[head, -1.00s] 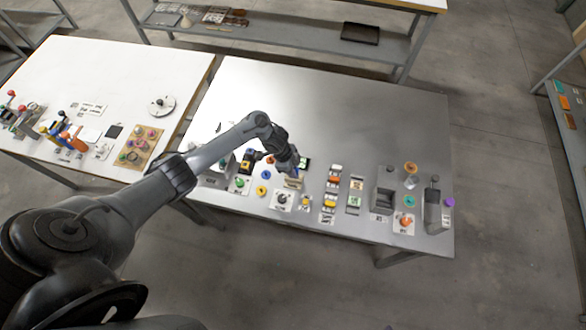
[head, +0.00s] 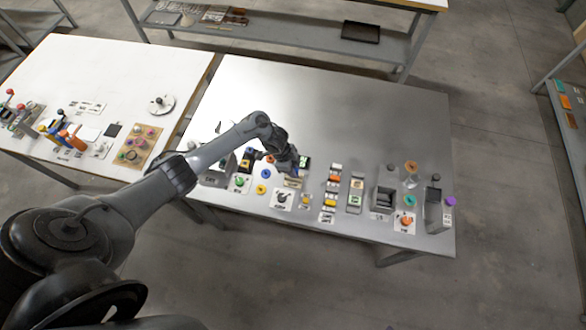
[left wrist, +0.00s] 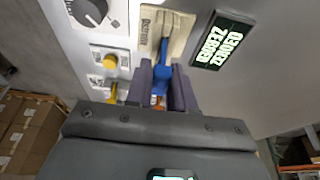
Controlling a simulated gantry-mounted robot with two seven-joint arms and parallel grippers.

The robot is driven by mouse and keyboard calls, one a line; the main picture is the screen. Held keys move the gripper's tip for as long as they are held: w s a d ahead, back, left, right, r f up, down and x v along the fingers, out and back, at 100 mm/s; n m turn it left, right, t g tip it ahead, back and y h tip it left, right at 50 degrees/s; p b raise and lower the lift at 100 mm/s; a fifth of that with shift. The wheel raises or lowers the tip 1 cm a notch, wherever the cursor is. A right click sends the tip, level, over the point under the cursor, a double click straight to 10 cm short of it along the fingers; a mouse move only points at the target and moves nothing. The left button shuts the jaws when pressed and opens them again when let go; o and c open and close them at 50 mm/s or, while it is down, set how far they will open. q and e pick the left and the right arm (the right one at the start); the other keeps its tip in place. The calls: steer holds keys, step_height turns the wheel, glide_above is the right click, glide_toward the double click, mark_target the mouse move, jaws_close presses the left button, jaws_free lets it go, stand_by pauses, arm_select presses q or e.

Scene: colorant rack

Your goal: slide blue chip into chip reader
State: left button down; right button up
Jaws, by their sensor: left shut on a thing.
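The chip reader (left wrist: 174,27) is a beige block with a dark slot, just ahead of my left gripper in the left wrist view. It also shows in the head view (head: 292,184), just below the gripper. My left gripper (left wrist: 160,84) is shut on the blue chip (left wrist: 160,80), held between its two purple-grey fingers. The chip's front end is at the near end of the reader's slot; how deep it sits, if at all, I cannot tell. In the head view the left gripper (head: 293,168) hides the chip. My right gripper is not in view.
A black display (left wrist: 222,40) reading "ZEROED" lies right of the reader. A dial (left wrist: 90,12) and a yellow button (left wrist: 110,61) are on the left. Several switches and blocks stand along the metal table's (head: 350,110) front edge. Its back half is clear.

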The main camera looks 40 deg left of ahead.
arm_select(q)
steer(key=shift+f+b, duration=0.8)
steer(key=shift+f, duration=0.3)
steer(key=c, duration=0.9)
jaws_free()
steer(key=p+v, duration=0.2)
steer(key=v, duration=0.9)
steer(key=shift+s+f, duration=0.1)
